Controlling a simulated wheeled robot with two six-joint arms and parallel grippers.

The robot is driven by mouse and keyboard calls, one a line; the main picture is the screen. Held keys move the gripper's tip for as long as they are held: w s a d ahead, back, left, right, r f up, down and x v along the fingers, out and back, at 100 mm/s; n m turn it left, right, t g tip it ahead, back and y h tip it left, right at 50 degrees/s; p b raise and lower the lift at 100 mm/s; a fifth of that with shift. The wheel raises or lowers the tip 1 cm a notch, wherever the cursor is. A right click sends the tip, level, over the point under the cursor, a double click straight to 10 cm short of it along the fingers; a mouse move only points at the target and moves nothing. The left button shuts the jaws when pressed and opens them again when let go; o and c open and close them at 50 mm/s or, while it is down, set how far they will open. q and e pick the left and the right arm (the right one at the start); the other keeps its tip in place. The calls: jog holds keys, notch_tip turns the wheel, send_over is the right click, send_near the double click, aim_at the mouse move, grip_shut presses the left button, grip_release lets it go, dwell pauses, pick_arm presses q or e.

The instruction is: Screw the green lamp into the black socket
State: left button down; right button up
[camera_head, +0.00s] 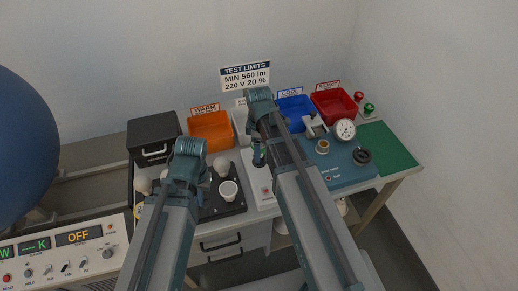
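A small green lamp (369,108) stands at the back right of the bench, in front of a small red one (359,96). A dark round ring (362,156), which may be the black socket, sits on the blue test panel (345,173). My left arm (188,165) comes up at the left in front of the black plate; its fingers are not clear. My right arm (285,150) reaches up over the middle of the bench. A dark part (258,152) hangs beside it, too small to read. Neither arm visibly touches the green lamp.
Orange (209,128), blue (296,110) and red (334,103) bins line the back. A black plate (225,207) holds white bulbs. A dial gauge (345,130) stands near the panel. The green mat (392,146) at the right is mostly clear.

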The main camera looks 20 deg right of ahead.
jog(key=m, duration=1.2)
jog(key=shift+w, duration=0.1)
jog(key=m, duration=0.4)
jog(key=shift+m, duration=0.3)
jog(key=o, duration=1.3)
jog(key=shift+c, duration=0.2)
